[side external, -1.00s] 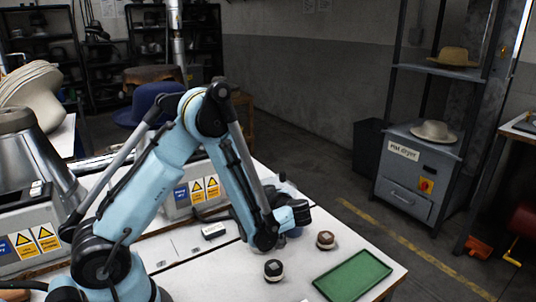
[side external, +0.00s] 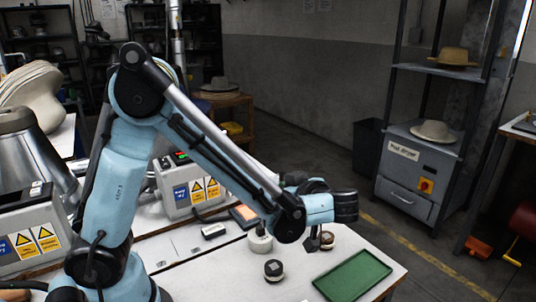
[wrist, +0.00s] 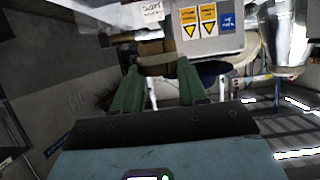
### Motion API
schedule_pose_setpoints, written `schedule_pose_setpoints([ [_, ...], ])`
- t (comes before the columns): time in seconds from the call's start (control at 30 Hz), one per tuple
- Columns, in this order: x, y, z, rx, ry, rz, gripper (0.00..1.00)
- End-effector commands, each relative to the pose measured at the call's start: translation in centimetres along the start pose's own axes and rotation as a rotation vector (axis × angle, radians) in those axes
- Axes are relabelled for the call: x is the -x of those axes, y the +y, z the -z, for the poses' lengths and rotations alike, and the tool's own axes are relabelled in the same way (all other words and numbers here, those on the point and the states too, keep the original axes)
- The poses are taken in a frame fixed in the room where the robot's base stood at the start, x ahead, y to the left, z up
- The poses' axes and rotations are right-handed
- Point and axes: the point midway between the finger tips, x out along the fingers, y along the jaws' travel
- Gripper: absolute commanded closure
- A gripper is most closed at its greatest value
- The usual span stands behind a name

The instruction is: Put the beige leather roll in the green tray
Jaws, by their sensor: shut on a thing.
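The green tray (side external: 354,277) lies empty at the table's front right in the side view. My gripper (side external: 313,242) hangs below the wrist, left of and behind the tray; its two green fingers also show in the wrist view (wrist: 157,70). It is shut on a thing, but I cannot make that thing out. A brown-topped roll with a pale band (side external: 327,241) stands close beside the gripper. A dark-topped roll with a pale band (side external: 274,271) stands left of the tray. A whitish roll (side external: 260,242) stands farther back, partly behind my arm. I cannot tell which is the beige leather roll.
An orange pad (side external: 244,213) and a small pale block (side external: 213,230) lie farther back on the table. A machine with warning labels (side external: 184,184) stands behind them. The table's right edge is just beyond the tray. The space above the tray is clear.

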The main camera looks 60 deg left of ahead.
Motion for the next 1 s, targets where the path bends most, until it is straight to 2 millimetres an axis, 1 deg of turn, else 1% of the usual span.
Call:
schedule_pose_setpoints([
  [0.17,4.2,1.0,-1.8,-0.050,0.000,-0.121,0.92],
  [0.33,10.4,1.7,-4.6,-0.129,-0.001,-0.311,0.92],
  [0.5,16.7,1.0,-7.5,-0.206,0.000,-0.495,0.92],
  [0.6,19.7,0.2,-8.9,-0.242,0.000,-0.582,0.92],
  [0.7,21.9,-0.5,-9.9,-0.268,0.000,-0.647,0.92],
  [0.83,23.4,-1.2,-10.6,-0.288,0.000,-0.696,0.92],
  [0.93,23.4,-1.0,-11.0,-0.293,0.001,-0.708,0.92],
  [1.0,22.6,-0.3,-11.3,-0.294,0.001,-0.708,0.92],
])
